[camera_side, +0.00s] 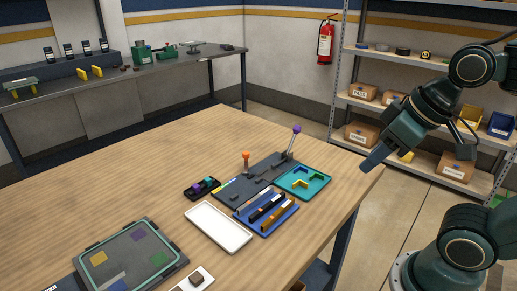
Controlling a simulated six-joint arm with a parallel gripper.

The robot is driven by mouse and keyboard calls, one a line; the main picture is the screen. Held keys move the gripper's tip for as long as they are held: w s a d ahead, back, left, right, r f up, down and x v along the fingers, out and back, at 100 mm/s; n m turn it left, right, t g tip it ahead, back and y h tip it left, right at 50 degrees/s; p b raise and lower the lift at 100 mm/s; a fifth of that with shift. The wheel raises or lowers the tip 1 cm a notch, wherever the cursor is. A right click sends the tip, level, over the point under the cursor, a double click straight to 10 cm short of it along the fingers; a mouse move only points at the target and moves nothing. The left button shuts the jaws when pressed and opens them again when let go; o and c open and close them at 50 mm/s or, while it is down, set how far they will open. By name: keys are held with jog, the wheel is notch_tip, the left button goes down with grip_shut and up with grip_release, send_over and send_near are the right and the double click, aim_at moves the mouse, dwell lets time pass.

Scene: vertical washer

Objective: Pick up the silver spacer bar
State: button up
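A blue tray (290,222) on the wooden table holds several slim bars lying side by side, dark ones (266,207) with pale portions and an orange-yellow one (272,218). Which of them is the silver spacer bar is too small to tell. My gripper (372,161) hangs in the air at the right, up and to the right of the tray, pointing down and left near the table's right edge. It is well apart from the bars. Its fingers show as one narrow shape, so I cannot tell whether they are open. No held object is visible.
Beside the blue tray are a dark fixture (236,190) with upright orange-topped and purple-topped levers, a teal tray (318,187) with yellow pieces, an empty white tray (218,228) and a small black holder (201,188). A grey-green board (130,258) lies front left.

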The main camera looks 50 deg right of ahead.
jog(key=w+r+n+g, duration=0.1)
jog(key=w+n, duration=0.3)
jog(key=w, duration=0.3)
jog(key=n+g+y, duration=0.3)
jog(key=n+g, duration=0.2)
jog(key=n, duration=0.9)
send_over(256, 197)
jog(key=d, duration=0.5)
notch_tip(256, 197, down, 12)
jog(key=shift+a+r, duration=0.1)
jog(key=shift+a, duration=0.05)
jog(key=shift+s, duration=0.1)
jog(key=shift+w+a+x, duration=0.1)
jog(key=shift+a+x, duration=0.05)
jog(key=shift+x, duration=3.3)
jog(key=shift+w+a+x, duration=0.15)
jog(key=shift+x, duration=3.3)
jog(key=shift+w, duration=0.1)
jog(key=shift+r, duration=0.1)
grip_shut()
